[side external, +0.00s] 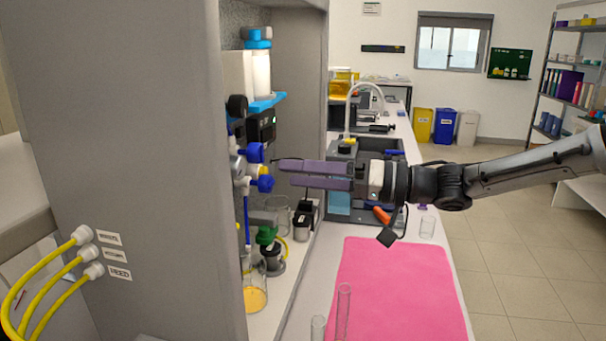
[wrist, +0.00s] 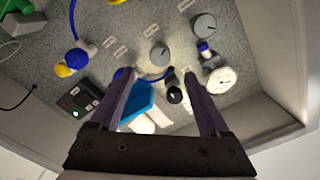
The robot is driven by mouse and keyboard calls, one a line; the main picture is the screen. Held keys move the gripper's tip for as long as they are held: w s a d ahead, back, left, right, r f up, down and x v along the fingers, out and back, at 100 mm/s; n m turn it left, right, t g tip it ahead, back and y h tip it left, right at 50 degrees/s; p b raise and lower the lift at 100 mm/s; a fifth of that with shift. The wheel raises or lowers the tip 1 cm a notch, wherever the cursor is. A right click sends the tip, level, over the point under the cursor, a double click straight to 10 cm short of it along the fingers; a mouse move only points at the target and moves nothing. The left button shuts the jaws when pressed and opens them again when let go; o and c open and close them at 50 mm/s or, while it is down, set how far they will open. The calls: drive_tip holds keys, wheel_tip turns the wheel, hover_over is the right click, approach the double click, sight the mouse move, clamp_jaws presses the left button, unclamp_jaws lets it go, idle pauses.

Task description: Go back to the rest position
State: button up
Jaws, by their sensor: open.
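My gripper (side external: 284,174) has long purple fingers and reaches in from the right, level with the blue valve handles (side external: 264,184) of the membrane rig. In the side view its fingertips are close to these handles; I cannot tell whether they touch. In the wrist view my gripper (wrist: 159,79) is open, with its fingers apart and nothing held between them. Beyond the fingers are a black knob (wrist: 174,96), a blue tray (wrist: 137,104) and the rig's grey speckled panel (wrist: 135,62).
The cabinet's grey side wall (side external: 175,150) stands left of the fingers. A pressure gauge (wrist: 221,80) is on the panel. Open room lies right of the bench.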

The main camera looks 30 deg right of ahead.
drive_tip(key=s+d+r+m+t+h, duration=0.25)
drive_tip(key=s+d+r+t, duration=0.2)
drive_tip(key=d+r, duration=0.4)
drive_tip(key=s+d+f+m+h, duration=0.3)
drive_tip(key=s+d+f+h, duration=0.1)
drive_tip(key=s+d+h, duration=0.4)
drive_tip(key=s+d+f+n+g+h, duration=0.1)
drive_tip(key=s+d+f+n+g, duration=0.1)
drive_tip(key=s+f+g, duration=0.4)
drive_tip(key=s+d+f+n+g+h, duration=0.1)
drive_tip(key=s+f+g, duration=0.4)
drive_tip(key=s+f, duration=0.7)
wheel_tip(320, 180, down, 2)
drive_tip(key=shift+d+f+n+g, duration=0.15)
drive_tip(key=shift+d+n+g, duration=0.2)
drive_tip(key=shift+d+n, duration=0.4)
drive_tip(key=shift+o, duration=0.2)
drive_tip(key=shift+a, duration=0.1)
